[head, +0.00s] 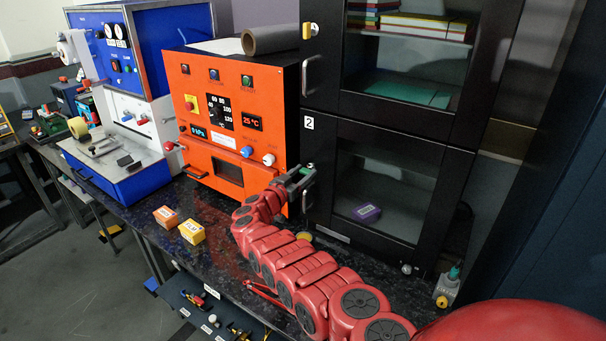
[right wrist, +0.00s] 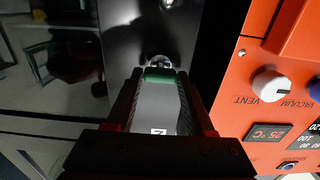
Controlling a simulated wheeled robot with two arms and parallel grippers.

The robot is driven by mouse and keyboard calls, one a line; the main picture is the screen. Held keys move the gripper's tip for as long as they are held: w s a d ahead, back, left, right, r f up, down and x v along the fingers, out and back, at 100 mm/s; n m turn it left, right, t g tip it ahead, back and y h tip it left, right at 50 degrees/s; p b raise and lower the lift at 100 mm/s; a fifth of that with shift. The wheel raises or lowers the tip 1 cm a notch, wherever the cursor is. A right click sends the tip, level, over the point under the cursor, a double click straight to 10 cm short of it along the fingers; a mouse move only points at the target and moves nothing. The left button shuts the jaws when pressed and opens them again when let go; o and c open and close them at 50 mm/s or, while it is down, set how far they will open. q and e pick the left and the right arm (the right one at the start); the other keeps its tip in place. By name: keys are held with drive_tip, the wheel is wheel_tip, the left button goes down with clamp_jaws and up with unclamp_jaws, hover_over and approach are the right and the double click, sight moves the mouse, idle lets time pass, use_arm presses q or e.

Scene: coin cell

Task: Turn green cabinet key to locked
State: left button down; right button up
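The black cabinet (head: 322,150) has a lower glass door marked with a "2" label (head: 309,123). A green key (right wrist: 160,75) sits at a round metal lock (right wrist: 160,60) on this cabinet; only its green head shows. My right gripper (head: 302,175) reaches the lock below the label. In the right wrist view its two dark fingertips (right wrist: 161,78) lie on either side of the green head, and it looks shut on it. How the key is turned is hard to tell. My left gripper is not in view.
An orange oven-like unit (head: 236,85) stands close left of the lock, its white vent knob (right wrist: 270,85) near my right gripper. The upper door has a metal handle (head: 309,76) and a yellow key (head: 313,29). Yellow and orange boxes (head: 191,231) stand on the dark bench.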

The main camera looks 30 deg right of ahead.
clamp_jaws()
